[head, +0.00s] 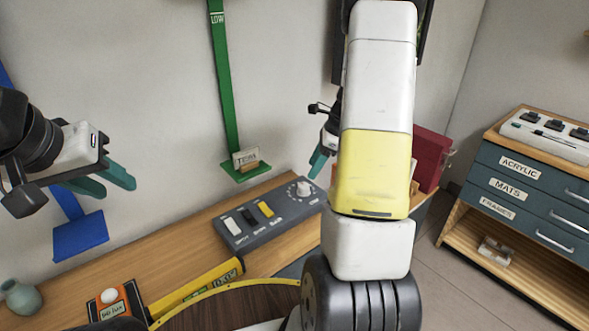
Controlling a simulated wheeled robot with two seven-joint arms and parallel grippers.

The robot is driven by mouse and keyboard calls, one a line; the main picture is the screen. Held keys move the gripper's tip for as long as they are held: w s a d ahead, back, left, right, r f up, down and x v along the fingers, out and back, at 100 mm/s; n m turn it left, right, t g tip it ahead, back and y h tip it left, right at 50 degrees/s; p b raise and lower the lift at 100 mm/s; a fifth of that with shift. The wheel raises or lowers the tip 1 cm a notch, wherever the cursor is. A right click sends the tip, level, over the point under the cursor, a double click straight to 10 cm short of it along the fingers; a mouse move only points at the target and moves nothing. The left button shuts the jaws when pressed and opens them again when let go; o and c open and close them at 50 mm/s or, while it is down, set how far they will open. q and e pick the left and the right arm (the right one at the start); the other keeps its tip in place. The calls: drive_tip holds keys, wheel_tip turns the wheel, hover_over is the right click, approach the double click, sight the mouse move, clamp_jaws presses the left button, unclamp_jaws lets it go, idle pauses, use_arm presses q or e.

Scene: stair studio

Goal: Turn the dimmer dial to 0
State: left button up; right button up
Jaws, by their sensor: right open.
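The dimmer dial (304,189) is a small pale round knob with marks around it, at the right end of a dark grey control panel (262,236). The panel lies on the wooden bench. The dial's pointer and numbers are too small to read. My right gripper (319,163) has a teal finger just above and right of the dial, apparently apart from it. It is open, and much of it is hidden behind my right arm. My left gripper (121,188) is at the far left, in the air over the bench, with its teal fingers apart and nothing between them.
White, black and yellow switches (265,209) sit left of the dial. A green rail (225,95) ends in a small ledge with a card behind the panel. A red box (430,158) stands right of my arm.

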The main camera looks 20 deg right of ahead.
sight(305, 185)
drive_tip(key=x, duration=0.8)
drive_tip(key=shift+d+f, duration=0.25)
drive_tip(key=shift+d, duration=0.1)
clamp_jaws()
